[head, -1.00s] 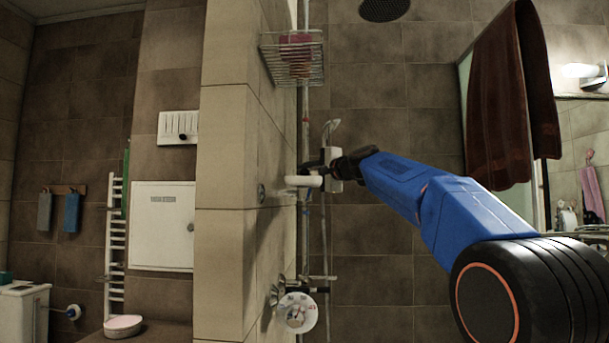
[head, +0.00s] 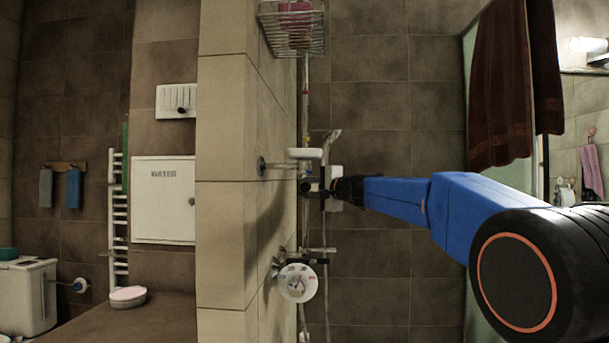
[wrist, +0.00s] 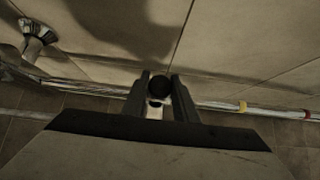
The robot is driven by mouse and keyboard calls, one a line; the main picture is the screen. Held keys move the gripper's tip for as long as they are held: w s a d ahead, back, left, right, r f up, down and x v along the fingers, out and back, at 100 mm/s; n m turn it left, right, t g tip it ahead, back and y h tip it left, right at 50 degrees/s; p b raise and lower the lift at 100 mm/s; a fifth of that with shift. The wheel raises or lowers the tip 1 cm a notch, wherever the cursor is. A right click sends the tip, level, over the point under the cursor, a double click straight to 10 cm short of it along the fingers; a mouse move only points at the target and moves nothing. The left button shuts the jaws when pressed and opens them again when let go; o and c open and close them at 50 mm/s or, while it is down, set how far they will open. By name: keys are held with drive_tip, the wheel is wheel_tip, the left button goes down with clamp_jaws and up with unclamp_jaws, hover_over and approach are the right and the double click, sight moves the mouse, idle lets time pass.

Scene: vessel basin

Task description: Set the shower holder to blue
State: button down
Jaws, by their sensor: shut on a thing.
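The shower holder (head: 312,187) is a dark clamp on the thin vertical rail (head: 304,110) by the tiled wall, in the head view. My gripper (head: 330,189) reaches it from the right. In the wrist view my gripper (wrist: 160,92) is shut on the holder's dark round knob (wrist: 160,87), which sits between the two fingers. A pale hand shower (head: 330,142) rises just above the holder. In the wrist view the rail carries a yellow band (wrist: 243,107) and a red band (wrist: 307,113) to the right of the fingers.
A white fitting (head: 305,154) juts from the wall just above the holder. A wire basket (head: 291,30) hangs higher up. A round white dial (head: 297,283) is below. The tiled wall edge (head: 225,190) stands close on the left; a brown towel (head: 503,90) hangs at right.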

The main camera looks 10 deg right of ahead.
drive_tip(key=shift+f, duration=1.5)
drive_tip(key=c, duration=1.4)
unclamp_jaws()
drive_tip(key=shift+c, duration=0.2)
drive_tip(key=v, duration=1.7)
drive_tip(key=shift+s, duration=0.25)
